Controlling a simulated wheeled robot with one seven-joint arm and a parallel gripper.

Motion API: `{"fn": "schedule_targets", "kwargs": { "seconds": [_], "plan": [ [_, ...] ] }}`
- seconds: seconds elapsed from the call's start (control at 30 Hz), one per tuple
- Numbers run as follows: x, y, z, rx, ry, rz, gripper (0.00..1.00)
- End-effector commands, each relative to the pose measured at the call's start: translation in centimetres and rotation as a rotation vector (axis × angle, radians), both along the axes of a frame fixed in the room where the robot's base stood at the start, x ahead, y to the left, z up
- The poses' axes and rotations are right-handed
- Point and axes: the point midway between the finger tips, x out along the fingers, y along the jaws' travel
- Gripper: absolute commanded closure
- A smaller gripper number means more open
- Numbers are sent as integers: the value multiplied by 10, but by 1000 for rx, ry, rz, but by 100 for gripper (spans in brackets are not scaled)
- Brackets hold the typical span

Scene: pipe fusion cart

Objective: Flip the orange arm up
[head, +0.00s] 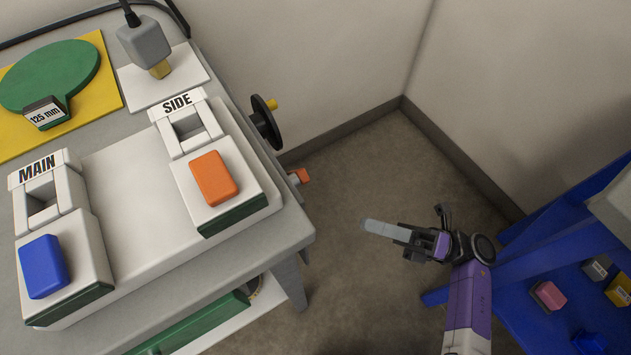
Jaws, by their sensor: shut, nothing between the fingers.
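A small orange piece (299,176), which looks like the orange arm, sticks out at the right edge of the grey cart (296,228). Most of it is hidden by the cart, so its full shape and angle cannot be told. My gripper (368,226) is shut and empty. It is to the right of and lower in the picture than the orange piece, apart from it, over the bare floor, with its fingers pointing left toward the cart.
A black handwheel (265,122) with a yellow knob juts from the cart's right side. An orange block (215,178) sits at SIDE and a blue block (43,266) at MAIN. A blue rack (540,235) with several small blocks stands at right. Floor between is clear.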

Motion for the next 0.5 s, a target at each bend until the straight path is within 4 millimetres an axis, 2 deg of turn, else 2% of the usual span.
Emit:
{"fn": "schedule_targets", "kwargs": {
  "seconds": [0.33,0.5],
  "plan": [
    [0,1,1,1,0,3,100],
    [0,14,6,0,1,5,100]
  ]
}}
